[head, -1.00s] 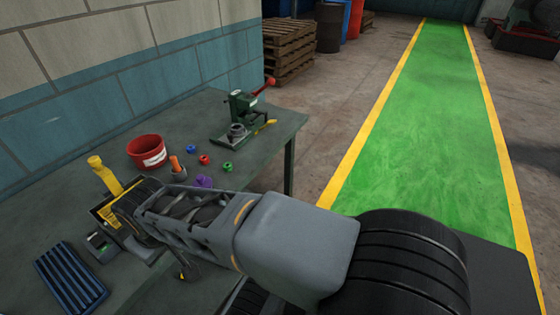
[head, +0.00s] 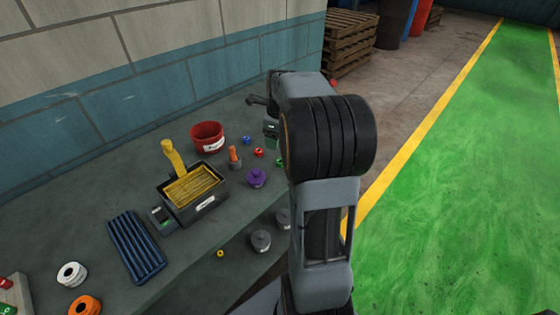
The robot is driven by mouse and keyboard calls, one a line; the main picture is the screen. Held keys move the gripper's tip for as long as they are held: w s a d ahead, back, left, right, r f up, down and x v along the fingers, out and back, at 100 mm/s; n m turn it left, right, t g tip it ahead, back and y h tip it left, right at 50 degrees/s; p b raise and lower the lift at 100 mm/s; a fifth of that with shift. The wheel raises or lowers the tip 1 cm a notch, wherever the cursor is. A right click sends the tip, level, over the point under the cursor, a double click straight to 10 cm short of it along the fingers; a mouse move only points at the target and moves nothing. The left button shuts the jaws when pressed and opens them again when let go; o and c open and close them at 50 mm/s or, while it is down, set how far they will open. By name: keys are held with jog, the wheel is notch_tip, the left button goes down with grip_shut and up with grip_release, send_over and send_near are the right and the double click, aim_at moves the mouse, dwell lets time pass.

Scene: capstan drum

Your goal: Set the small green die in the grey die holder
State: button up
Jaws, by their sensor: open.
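The small green die (head: 280,161) lies on the bench beside my arm, to the right of the red die (head: 258,152) and the blue die (head: 246,140). My arm reaches over the far end of the bench. My gripper (head: 270,130) is small and partly covered by the arm; it is open, above and beyond the green die, with no die visible in it. The green press with the grey holder-like ring on its base is almost wholly hidden behind the arm, so I cannot see into the holder.
A purple piece (head: 256,179), an orange peg (head: 235,154) in a grey base and a red bucket (head: 207,136) stand nearby. A black box (head: 207,206) with yellow contents and a blue ribbed tray (head: 136,246) are nearer. A yellow die (head: 220,253) lies near the front.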

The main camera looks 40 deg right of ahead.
jog(key=d+f+m, duration=0.1)
jog(key=d+m, duration=0.3)
send_over(280, 161)
jog(key=f, duration=0.5)
jog(key=s+f, duration=0.1)
jog(key=f, duration=0.1)
jog(key=shift+d+f, duration=0.15)
jog(key=shift+f, duration=0.1)
jog(key=shift+w+f+p, duration=0.2)
jog(key=shift+f+p, duration=0.05)
jog(key=shift+f, duration=1.2)
jog(key=shift+w+f+p, duration=0.2)
jog(key=shift+f+p, duration=0.05)
jog(key=shift+f, duration=1.15)
jog(key=shift+c, duration=0.2)
jog(key=c, duration=1.1)
jog(key=shift+r, duration=0.1)
